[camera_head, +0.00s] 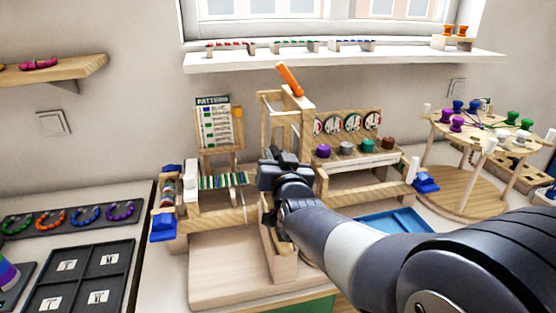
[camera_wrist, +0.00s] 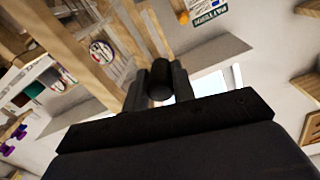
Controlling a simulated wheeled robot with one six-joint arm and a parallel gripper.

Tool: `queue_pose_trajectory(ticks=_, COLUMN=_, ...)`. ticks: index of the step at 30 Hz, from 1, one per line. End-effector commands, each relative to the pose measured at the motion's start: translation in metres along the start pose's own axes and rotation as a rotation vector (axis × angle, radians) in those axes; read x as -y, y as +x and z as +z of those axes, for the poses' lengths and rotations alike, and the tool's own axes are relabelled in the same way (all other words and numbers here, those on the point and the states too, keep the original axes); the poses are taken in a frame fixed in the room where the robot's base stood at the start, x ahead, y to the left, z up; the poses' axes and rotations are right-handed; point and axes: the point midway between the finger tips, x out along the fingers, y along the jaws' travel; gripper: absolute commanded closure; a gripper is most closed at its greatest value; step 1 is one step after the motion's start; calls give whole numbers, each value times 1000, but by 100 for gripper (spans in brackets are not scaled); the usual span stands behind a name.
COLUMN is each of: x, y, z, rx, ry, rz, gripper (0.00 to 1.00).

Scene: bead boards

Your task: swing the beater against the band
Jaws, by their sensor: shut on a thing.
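The band (camera_head: 225,180), striped green, white and dark, is stretched across the left part of a wooden loom. The beater (camera_head: 278,98) looks to be the upright wooden frame just right of the band; its lower part is hidden behind my gripper. My gripper (camera_head: 284,163) is in front of that frame, to the right of the band. In the wrist view my gripper (camera_wrist: 160,85) is shut on a dark round grip (camera_wrist: 161,70), which looks like the beater's handle. How the grip joins the frame is hidden. The band is not clear in the wrist view.
An orange lever (camera_head: 290,79) tops the loom. A pattern card (camera_head: 213,125) stands behind the band. A blue tray (camera_head: 395,221) and round braiding stand (camera_head: 462,190) are at right. My arm covers the lower right.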

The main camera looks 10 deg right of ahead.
Motion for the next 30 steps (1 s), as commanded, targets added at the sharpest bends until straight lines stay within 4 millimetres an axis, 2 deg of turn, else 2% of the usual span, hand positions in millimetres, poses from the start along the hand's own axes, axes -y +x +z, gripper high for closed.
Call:
queue_pose_trajectory(ticks=9, x=9, y=0, z=1, rx=5, ry=221, rz=0, gripper=100)
queue_pose_trajectory(ticks=19, x=12, y=0, z=-2, rx=7, ry=244, rz=-2, gripper=100)
queue_pose_trajectory(ticks=20, x=12, y=0, z=-2, rx=7, ry=244, rz=-2, gripper=75)
queue_pose_trajectory(ticks=27, x=11, y=0, z=-2, rx=8, ry=243, rz=-1, gripper=55)
queue_pose_trajectory(ticks=30, x=11, y=0, z=-2, rx=7, ry=243, rz=0, gripper=54)
